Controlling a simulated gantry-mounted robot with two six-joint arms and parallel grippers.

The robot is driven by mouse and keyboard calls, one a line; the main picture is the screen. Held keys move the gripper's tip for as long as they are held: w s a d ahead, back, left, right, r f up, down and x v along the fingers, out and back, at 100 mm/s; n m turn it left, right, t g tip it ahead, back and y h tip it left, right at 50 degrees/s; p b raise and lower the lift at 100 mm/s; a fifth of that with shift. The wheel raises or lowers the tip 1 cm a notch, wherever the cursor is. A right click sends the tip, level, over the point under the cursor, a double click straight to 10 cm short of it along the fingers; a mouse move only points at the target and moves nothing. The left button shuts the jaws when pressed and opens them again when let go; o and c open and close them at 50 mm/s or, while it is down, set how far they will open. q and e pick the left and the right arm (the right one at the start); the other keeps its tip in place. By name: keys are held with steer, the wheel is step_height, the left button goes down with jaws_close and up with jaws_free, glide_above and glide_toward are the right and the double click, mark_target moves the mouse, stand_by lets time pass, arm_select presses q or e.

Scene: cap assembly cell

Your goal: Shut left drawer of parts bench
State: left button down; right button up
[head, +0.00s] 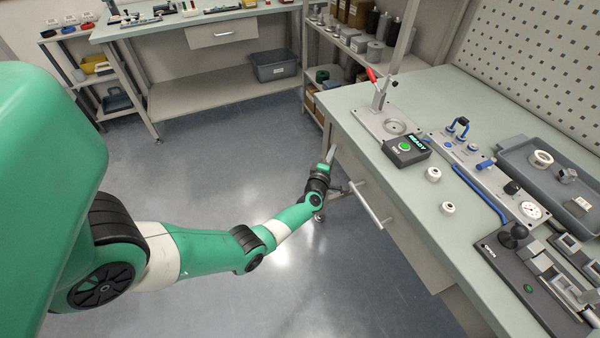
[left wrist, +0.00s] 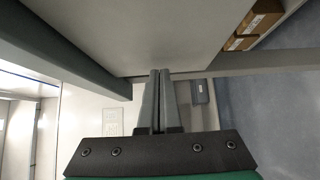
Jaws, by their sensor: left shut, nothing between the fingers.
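The bench on the right (head: 425,215) has a pale drawer front (head: 405,240) under its front edge, with a silver bar handle (head: 370,205). No open drawer box shows from above; I cannot tell whether the front stands slightly out. My left gripper (head: 331,153) is shut and empty, at the left end of this drawer front, left of the handle. In the left wrist view its closed fingers (left wrist: 160,75) point at the edge of a pale panel (left wrist: 155,35); whether they touch it is unclear. My right gripper is not in view.
The bench top carries a red-handled fixture (head: 380,98), a black box with a green button (head: 406,150), white rings and a grey tray (head: 515,155). Another bench (head: 185,27) with a closed-looking drawer (head: 222,34) stands at the back. The floor (head: 220,170) between them is clear.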

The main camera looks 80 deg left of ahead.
arm_select(q)
steer(key=s+a+p+v, duration=0.1)
steer(key=p+v, duration=0.4)
steer(key=v, duration=0.7)
steer(key=shift+s, duration=0.6)
steer(key=shift+f, duration=0.15)
